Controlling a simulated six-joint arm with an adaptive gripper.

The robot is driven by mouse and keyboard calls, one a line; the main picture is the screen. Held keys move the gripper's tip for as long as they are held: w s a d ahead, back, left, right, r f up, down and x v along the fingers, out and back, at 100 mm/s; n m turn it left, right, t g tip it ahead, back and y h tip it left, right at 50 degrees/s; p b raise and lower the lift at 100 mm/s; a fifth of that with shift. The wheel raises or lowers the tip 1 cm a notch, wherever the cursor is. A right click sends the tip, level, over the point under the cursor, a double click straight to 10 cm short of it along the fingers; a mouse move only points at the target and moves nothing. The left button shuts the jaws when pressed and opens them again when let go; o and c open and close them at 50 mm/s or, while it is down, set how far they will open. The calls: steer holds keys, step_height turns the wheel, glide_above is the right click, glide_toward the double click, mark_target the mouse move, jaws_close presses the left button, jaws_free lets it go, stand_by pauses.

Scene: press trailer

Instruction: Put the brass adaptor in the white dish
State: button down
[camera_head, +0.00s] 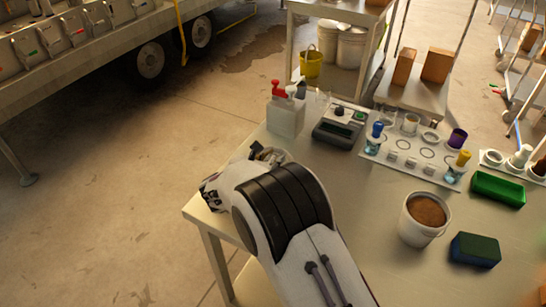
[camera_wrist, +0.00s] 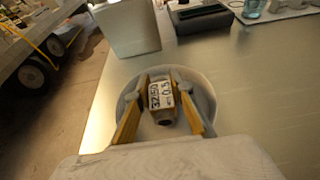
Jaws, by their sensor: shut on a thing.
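In the wrist view my gripper (camera_wrist: 164,88) is shut on the brass adaptor (camera_wrist: 161,97), a small tan piece with dark printed characters and a dark round end. The adaptor shows between the two yellowish fingers, within the outline of the round white dish (camera_wrist: 208,93). I cannot tell whether the adaptor touches the dish floor. The dish stands on the table near its left edge.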

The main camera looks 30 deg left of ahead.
steer(key=shift+f, duration=0.1)
steer(key=c, duration=1.8)
jaws_free()
steer(key=shift+o, duration=0.2)
steer(key=shift+v, duration=6.05)
